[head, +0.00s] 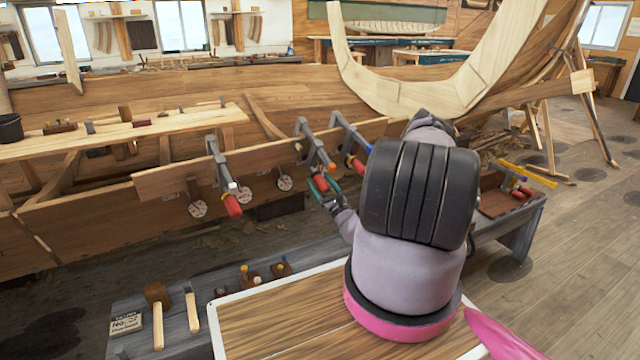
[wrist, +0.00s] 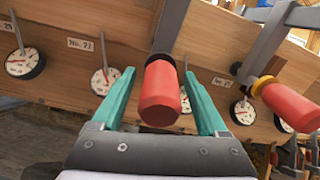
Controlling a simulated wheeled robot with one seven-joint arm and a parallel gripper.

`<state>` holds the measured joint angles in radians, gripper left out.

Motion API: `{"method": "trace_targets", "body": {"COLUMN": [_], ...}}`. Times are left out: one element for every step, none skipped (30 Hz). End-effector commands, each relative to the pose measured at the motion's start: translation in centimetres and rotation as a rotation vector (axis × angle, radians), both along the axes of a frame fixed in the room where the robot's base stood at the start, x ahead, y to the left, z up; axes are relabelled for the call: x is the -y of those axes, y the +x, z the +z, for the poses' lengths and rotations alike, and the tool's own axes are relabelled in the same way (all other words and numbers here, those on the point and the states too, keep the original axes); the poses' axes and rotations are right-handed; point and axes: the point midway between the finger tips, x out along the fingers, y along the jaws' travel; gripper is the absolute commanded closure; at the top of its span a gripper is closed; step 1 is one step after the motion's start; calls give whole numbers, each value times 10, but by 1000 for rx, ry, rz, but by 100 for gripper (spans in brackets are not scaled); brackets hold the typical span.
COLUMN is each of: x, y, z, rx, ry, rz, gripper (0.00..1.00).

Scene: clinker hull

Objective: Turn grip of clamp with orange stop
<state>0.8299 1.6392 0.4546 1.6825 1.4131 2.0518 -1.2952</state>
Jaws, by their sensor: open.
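Several clamps with red grips hang along the plank. The middle clamp (head: 312,150) has a small orange-red piece near its lower end in the head view, which looks like the orange stop. My gripper (head: 326,189) is at its red grip (head: 320,182). In the wrist view my gripper (wrist: 158,78) is open, its teal fingers on either side of the red grip (wrist: 160,98), with gaps visible on both sides. The grip points toward the wrist camera. My arm hides part of the plank and the right clamp's surroundings in the head view.
The left clamp (head: 221,170) and right clamp (head: 348,138) flank the middle one; the right clamp's red grip (wrist: 292,104) is close in the wrist view. Round dials (wrist: 104,80) are on the hull planking.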

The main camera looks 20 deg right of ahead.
Motion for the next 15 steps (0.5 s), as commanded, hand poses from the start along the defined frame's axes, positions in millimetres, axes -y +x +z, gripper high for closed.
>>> {"method": "trace_targets", "body": {"x": [0, 0, 0, 0, 0, 0, 0, 0, 0, 0, 0, 0, 0, 0, 0], "y": [1, 1, 1, 1, 1, 1, 0, 0, 0, 0, 0, 0, 0, 0, 0], "z": [0, 0, 0, 0, 0, 0, 0, 0, 0, 0, 0, 0, 0, 0, 0], "rx": [0, 0, 0, 0, 0, 0, 0, 0, 0, 0, 0, 0, 0, 0, 0], "ry": [0, 0, 0, 0, 0, 0, 0, 0, 0, 0, 0, 0, 0, 0, 0], "rz": [0, 0, 0, 0, 0, 0, 0, 0, 0, 0, 0, 0, 0, 0, 0], "gripper": [24, 24, 24, 24, 24, 24, 27, 39, 54, 66, 77, 92, 100, 100, 100]}}
